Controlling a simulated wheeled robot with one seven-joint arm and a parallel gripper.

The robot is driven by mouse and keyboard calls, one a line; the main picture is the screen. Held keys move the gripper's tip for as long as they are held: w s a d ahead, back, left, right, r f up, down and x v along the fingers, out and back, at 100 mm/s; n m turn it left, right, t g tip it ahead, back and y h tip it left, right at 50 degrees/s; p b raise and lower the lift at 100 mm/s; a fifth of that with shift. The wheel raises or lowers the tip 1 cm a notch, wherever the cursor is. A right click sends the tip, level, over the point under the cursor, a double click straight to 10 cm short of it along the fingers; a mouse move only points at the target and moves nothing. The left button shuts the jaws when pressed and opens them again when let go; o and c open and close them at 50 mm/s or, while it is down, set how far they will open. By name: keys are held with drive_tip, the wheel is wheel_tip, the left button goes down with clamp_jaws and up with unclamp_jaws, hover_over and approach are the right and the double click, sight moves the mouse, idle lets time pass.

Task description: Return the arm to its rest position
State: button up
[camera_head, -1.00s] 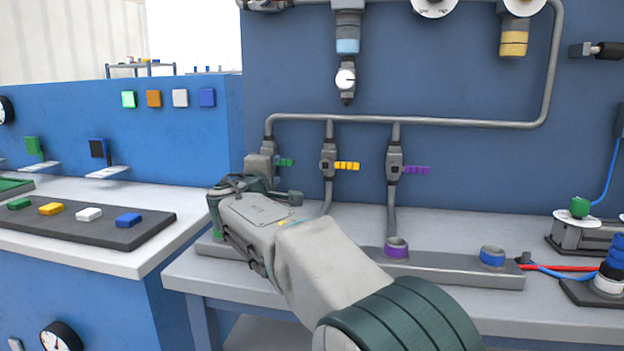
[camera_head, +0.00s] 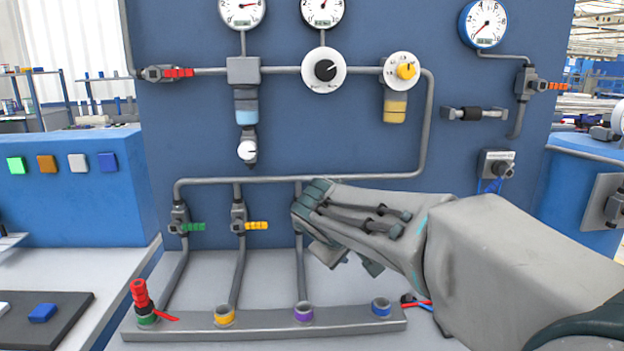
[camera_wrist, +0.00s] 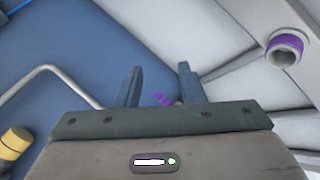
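My gripper (camera_head: 316,212) is held up in front of the blue panel, above the socket rail. In the wrist view its two fingers (camera_wrist: 158,70) stand apart with nothing held between them. The purple valve handle (camera_wrist: 162,98) shows beyond the gap; in the head view my gripper hides it. My forearm reaches in from the right edge. A red stacked piece (camera_head: 140,293) stands upright at the green socket (camera_head: 147,318), at the rail's left end.
The rail (camera_head: 265,324) also carries yellow (camera_head: 225,315), purple (camera_head: 303,312) and blue (camera_head: 381,307) sockets, all open on top. Pipes, gauges and valves with green (camera_head: 192,227) and yellow (camera_head: 257,225) handles cover the panel close behind my gripper. A dark tray (camera_head: 60,318) lies left.

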drive_tip(key=s+d+r+m+g+y+p, duration=0.1)
drive_tip(key=s+d+m+p, duration=0.1)
drive_tip(key=s+p, duration=0.3)
drive_tip(key=s+d+r+m+g+y+p, duration=0.1)
drive_tip(key=s+p, duration=0.4)
drive_tip(key=s, duration=0.5)
drive_tip(key=s+d+r+m+g+y+p, duration=0.1)
drive_tip(key=s+d+r+m+g+p, duration=0.1)
drive_tip(key=s, duration=0.6)
drive_tip(key=d+m+g+p, duration=0.1)
drive_tip(key=d+m+p, duration=0.1)
drive_tip(key=m+p, duration=0.1)
drive_tip(key=shift+s+d+y, duration=0.15)
drive_tip(key=shift+d+y, duration=0.15)
drive_tip(key=shift+o, duration=0.2)
